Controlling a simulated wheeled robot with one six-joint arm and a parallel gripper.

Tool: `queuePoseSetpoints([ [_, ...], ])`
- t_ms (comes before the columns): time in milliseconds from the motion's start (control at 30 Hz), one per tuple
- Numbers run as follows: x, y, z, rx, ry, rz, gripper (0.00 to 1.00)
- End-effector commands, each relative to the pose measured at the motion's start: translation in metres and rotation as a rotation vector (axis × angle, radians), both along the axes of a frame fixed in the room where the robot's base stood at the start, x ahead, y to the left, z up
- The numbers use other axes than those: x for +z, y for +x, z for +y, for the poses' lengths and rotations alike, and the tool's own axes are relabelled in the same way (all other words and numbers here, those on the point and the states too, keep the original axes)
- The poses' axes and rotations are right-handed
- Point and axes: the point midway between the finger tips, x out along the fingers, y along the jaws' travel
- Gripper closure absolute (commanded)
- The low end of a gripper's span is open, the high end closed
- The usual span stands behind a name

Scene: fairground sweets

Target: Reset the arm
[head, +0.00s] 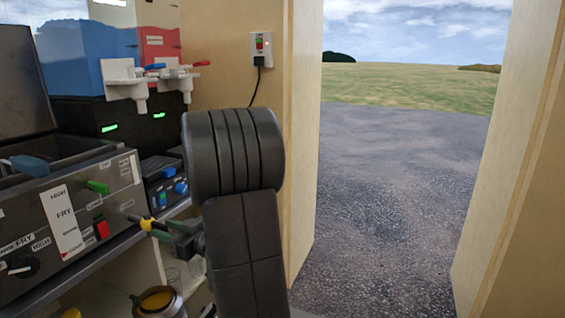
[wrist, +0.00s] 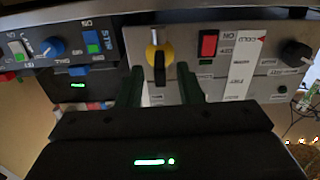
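My gripper (head: 168,229) is in front of the fryer's control panel (head: 75,212), at the middle left of the head view. In the wrist view its two dark green fingers (wrist: 161,92) stand apart with a clear gap between them. A yellow and black knob (wrist: 157,62) on the panel shows in line with this gap. In the head view the yellow knob (head: 146,224) is at the fingertips. I cannot tell whether the fingers touch it. Nothing is held clear of the panel. My black arm hides part of the counter and the wall behind it.
A red switch (wrist: 208,44) and a black dial (wrist: 296,53) sit on the panel. Blue and red tanks (head: 92,50) with white taps stand behind the fryer. Jars (head: 160,300) stand on a shelf below. A doorway (head: 390,180) opens onto clear tarmac at the right.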

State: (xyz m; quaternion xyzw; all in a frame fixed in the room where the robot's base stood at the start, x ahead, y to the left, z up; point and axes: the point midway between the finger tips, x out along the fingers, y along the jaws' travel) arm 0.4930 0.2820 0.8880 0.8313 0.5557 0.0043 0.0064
Motion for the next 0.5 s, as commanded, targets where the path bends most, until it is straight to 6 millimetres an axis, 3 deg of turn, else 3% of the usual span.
queuePoseSetpoints([
  [67,-0.0012,0.0047,0.0154,0.004,0.0,0.0,0.67],
  [500,0.0043,0.006,0.0136,-0.001,0.115,0.285,0.67],
])
